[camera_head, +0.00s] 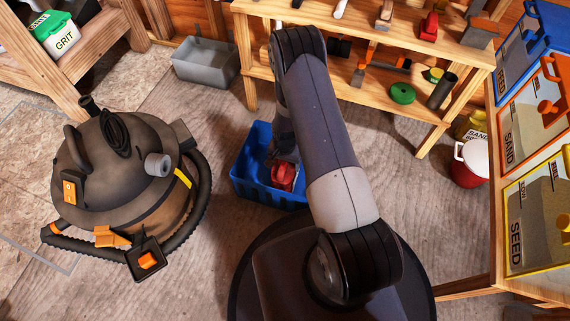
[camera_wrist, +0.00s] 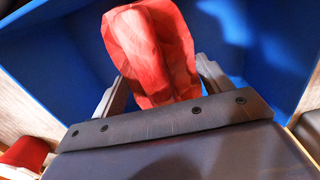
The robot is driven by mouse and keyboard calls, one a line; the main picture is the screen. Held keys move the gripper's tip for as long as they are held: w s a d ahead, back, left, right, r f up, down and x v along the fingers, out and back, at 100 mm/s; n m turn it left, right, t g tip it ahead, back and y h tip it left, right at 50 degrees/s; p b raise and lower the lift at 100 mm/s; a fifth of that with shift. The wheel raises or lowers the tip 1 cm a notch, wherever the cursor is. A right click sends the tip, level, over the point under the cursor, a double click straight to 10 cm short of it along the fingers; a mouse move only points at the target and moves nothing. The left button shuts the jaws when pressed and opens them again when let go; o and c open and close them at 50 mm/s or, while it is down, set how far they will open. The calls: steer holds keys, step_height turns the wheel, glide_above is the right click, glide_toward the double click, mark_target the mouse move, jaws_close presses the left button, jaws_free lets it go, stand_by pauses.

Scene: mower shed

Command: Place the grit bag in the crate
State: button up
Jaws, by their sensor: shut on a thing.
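A red bag (camera_head: 284,177), with no readable label, is in my gripper; I take it to be the grit bag. In the wrist view the bag (camera_wrist: 152,52) stands up between the two fingers of my gripper (camera_wrist: 160,85), which are shut on it. The blue crate (camera_head: 243,187) is on the floor left of my arm. The bag and gripper are within the crate's outline, and blue crate walls (camera_wrist: 55,65) surround the bag in the wrist view. Whether the bag touches the crate floor cannot be told. My arm hides the crate's right part.
A vacuum (camera_head: 118,170) with its hose stands left of the crate. A grey bin (camera_head: 205,66) is behind, by a wooden shelf (camera_head: 340,90) with tools. A green-lidded tub marked GRIT (camera_head: 65,42) is at top left. A red bucket (camera_head: 468,170) stands right.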

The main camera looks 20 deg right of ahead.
steer(key=shift+w+f, duration=0.1)
steer(key=shift+f, duration=0.05)
steer(key=o, duration=2.1)
steer(key=shift+c, duration=0.2)
step_height(320, 180, up, 12)
steer(key=p, duration=0.4)
steer(key=shift+p, duration=0.4)
